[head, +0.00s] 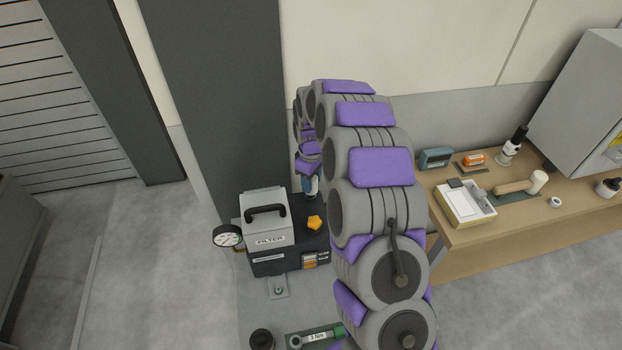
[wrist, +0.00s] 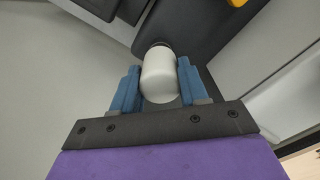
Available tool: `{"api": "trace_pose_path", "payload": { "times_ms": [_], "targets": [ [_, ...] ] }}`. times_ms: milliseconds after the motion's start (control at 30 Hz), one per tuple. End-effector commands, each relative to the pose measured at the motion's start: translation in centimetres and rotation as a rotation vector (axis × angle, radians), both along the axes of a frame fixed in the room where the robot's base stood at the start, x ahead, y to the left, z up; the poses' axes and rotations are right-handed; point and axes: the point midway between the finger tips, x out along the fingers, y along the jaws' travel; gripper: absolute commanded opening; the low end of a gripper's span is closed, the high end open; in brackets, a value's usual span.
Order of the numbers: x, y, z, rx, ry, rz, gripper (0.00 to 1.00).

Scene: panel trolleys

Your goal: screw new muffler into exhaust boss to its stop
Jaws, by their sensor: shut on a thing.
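The muffler (wrist: 160,80) is a whitish, rounded cylinder between the two blue fingers of my gripper (wrist: 158,85) in the wrist view. My gripper is shut on it. The muffler's far end meets a dark collar against a dark surface; whether it is threaded into the exhaust boss cannot be told, as the boss is hidden behind it. In the head view my gripper (head: 309,187) points down at the back right of the dark filter unit (head: 285,262), partly covered by my arm.
The filter unit has a grey handled cover (head: 264,218), an orange knob (head: 315,222) and a pressure gauge (head: 228,236) on its left. A green torque wrench (head: 318,338) lies in front. A wooden bench (head: 470,235) at right holds a tray (head: 467,203) and a mallet (head: 524,185).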

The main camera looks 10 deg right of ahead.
Motion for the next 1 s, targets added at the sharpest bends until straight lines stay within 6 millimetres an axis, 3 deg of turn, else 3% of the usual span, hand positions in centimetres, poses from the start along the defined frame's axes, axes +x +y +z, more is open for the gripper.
{"api": "trace_pose_path", "payload": {
  "times_ms": [800,1000],
  "targets": [
    [0.0,0.0,-1.7,0.000,0.001,-0.002,0.02],
    [-0.1,-0.1,-1.6,0.000,0.001,-0.155,0.02]
  ]
}}
